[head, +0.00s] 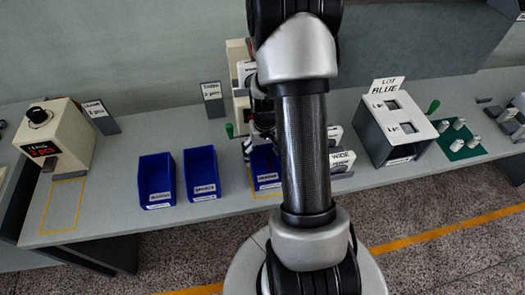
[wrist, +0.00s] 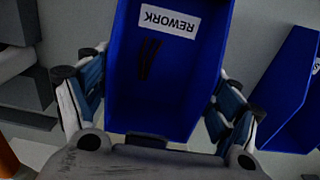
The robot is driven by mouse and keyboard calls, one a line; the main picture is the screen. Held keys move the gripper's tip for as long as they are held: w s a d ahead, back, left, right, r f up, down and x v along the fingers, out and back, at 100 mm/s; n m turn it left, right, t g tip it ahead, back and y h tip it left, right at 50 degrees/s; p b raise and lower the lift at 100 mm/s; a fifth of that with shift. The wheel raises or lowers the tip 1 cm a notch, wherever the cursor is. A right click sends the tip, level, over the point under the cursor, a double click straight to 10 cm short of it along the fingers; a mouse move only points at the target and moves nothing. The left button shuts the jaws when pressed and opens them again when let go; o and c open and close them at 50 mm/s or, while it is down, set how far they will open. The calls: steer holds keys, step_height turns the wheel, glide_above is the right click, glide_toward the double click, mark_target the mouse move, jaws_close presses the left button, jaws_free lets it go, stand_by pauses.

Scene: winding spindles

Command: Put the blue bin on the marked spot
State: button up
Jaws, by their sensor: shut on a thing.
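My gripper (wrist: 158,92) is shut on a blue bin (wrist: 125,75) in the wrist view, one finger along each side. The bin has a white REWORK label, and a few thin dark items or marks show inside it. In the head view this blue bin (head: 264,162) is at the middle of the bench, partly hidden by my arm, with my gripper (head: 262,138) over it. I cannot tell whether it touches the bench. Yellow outline shows at its front edge. Another yellow-outlined spot (head: 64,206) is on the left, bare in front.
Two other blue bins, (head: 156,181) and (head: 202,176), stand left of the held one. A beige counting device (head: 58,140) stands behind the left outline. A white-topped box marked BLUE (head: 398,122) and a green pegged board (head: 460,138) are on the right.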

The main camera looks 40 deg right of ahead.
mark_target(265, 165)
steer(key=shift+s, duration=0.15)
steer(key=shift+f, duration=0.15)
steer(key=o, duration=1.2)
steer(key=a+r+n+t+p, duration=0.1)
steer(key=a+r+p, duration=0.15)
steer(key=r, duration=0.85)
steer(key=a+r+p, duration=0.2)
steer(key=a+r, duration=0.2)
steer(key=r, duration=0.6)
steer(key=s+a+r+n+t, duration=0.3)
steer(key=s+a+r+n, duration=0.2)
steer(key=s+a+r, duration=0.6)
steer(key=a+r, duration=0.1)
steer(key=a, duration=0.4)
steer(key=shift+s+r+t, duration=0.3)
steer(key=shift+s, duration=0.1)
